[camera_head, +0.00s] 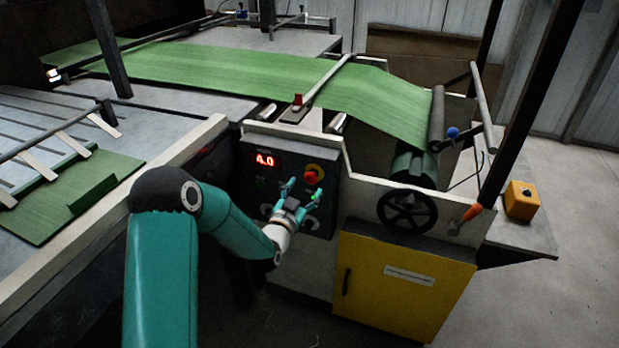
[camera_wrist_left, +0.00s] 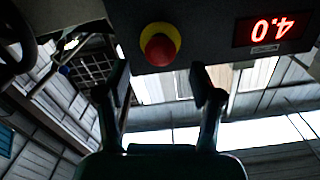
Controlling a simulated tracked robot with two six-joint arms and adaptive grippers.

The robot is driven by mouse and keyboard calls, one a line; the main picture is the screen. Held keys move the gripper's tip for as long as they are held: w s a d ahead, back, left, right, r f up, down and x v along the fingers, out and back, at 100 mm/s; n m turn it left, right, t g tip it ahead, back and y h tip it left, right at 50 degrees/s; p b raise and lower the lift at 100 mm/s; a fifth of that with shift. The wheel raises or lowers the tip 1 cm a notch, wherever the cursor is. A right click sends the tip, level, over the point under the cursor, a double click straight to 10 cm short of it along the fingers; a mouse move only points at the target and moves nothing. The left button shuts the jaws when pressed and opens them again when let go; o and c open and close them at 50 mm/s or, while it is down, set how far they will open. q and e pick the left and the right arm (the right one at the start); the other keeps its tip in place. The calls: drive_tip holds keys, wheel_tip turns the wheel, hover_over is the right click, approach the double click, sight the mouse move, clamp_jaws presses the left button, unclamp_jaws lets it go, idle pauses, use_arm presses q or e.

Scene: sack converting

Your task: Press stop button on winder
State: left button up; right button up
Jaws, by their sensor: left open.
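The winder's dark control panel (camera_head: 266,183) faces me in the middle of the head view. Its red stop button (camera_head: 311,177) sits on a yellow surround, right of a red display (camera_head: 266,160) reading 4.0. My left gripper (camera_head: 303,190) is open and empty in front of the panel, just below the button. In the left wrist view the red button (camera_wrist_left: 159,48) shows at the top, beyond the two spread fingers (camera_wrist_left: 160,85) and between them. I see no contact with it. The display (camera_wrist_left: 273,29) appears upside down there. My right gripper is not in view.
A green web (camera_head: 240,75) runs over the machine to a roller (camera_head: 435,118). A black handwheel (camera_head: 407,208) and a yellow cabinet (camera_head: 400,282) are right of the panel. An orange box (camera_head: 522,201) sits at the far right. Open floor (camera_head: 575,290) lies at the lower right.

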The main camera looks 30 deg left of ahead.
sight(310, 180)
use_arm(q)
drive_tip(key=shift+p+x, duration=0.35)
drive_tip(key=shift+x, duration=1.9)
clamp_jaws()
